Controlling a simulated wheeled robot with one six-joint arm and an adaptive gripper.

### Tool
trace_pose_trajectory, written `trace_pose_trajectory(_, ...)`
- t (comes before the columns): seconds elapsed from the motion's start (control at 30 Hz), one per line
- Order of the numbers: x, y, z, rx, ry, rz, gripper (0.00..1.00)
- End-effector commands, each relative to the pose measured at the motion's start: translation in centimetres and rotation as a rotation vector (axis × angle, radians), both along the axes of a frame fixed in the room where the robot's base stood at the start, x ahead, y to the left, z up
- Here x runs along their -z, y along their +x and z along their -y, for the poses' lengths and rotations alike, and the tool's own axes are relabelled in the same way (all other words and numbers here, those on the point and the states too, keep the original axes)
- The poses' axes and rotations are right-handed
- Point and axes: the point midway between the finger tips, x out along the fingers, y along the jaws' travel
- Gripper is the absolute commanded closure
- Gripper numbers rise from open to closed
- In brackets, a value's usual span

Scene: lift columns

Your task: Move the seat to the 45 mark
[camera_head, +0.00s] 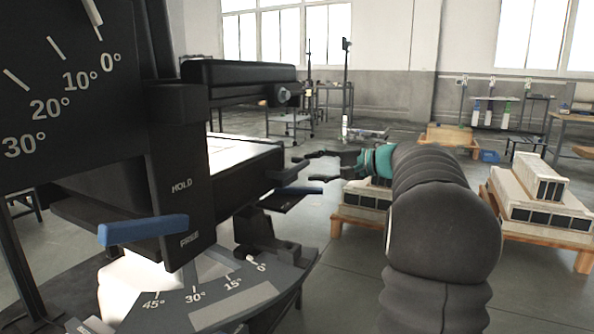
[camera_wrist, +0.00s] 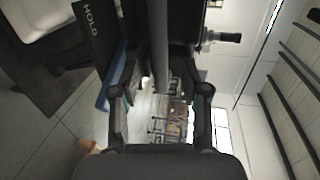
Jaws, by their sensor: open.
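The black machine's thick slab with a pale lit top (camera_head: 235,152) looks like the seat; I cannot be sure. Below it is a fan-shaped scale (camera_head: 215,300) marked 45°, 30°, 15° and 0°. A dark bracket (camera_head: 262,238) sits near its 0° end; the pointer is unclear. A blue lever (camera_head: 143,229) lies across a black post marked HOLD and FREE (camera_head: 181,205), near FREE. My gripper (camera_head: 303,167) is open beside the slab's right end. In the wrist view my open gripper (camera_wrist: 160,100) shows a dark bar between and beyond its fingers, with the blue lever (camera_wrist: 115,75) at left.
A larger dial panel (camera_head: 60,90) marked 0° to 30° stands at upper left. Pale blocks on wooden pallets (camera_head: 540,205) stand at right. Open floor (camera_head: 335,270) lies between the machine and my arm.

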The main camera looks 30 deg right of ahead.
Motion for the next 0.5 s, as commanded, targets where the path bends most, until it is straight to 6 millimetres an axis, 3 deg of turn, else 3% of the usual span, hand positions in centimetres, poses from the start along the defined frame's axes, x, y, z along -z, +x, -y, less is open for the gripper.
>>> trace_pose_trajectory(0.2,0.8,2.8,-2.2,-0.003,0.0,-0.001,0.55)
trace_pose_trajectory(0.5,1.2,4.2,-3.3,0.0,-0.001,-0.001,0.55)
